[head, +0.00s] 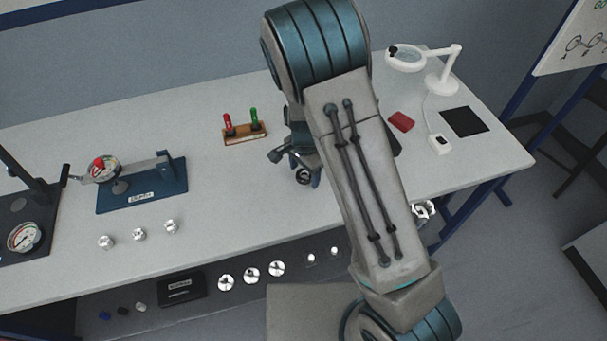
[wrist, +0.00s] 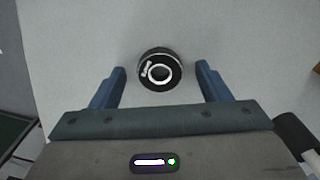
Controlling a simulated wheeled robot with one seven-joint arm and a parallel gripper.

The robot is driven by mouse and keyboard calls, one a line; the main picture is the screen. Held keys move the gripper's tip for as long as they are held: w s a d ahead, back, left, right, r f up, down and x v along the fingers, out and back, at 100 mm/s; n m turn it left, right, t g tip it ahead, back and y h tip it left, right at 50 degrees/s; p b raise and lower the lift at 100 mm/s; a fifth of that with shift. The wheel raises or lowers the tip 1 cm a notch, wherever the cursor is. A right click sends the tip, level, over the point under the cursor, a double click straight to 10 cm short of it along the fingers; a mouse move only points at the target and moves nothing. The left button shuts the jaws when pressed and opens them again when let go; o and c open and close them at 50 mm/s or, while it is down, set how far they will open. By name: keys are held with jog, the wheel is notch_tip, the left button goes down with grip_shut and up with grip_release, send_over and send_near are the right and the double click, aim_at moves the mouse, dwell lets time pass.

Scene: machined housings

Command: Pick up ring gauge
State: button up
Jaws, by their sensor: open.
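The ring gauge (wrist: 146,82) is a short black cylinder with a white ring and white marks on its face. In the wrist view it stands on the pale table top between the two blue fingers of my gripper (wrist: 161,70), with a gap on each side. My gripper is open and holds nothing. In the head view the dark gauge (head: 303,176) shows just under my gripper, partly hidden by it and my arm. How high the fingertips are above the table I cannot tell.
A wooden holder (head: 246,138) with red and green handled plugs stands left of my gripper. Further left are a blue dial-gauge stand (head: 150,190) and several small metal parts. A red block (head: 401,121), black mat (head: 464,121) and magnifier lamp (head: 443,75) are to the right.

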jog(key=c, duration=1.2)
jog(key=shift+o, duration=0.2)
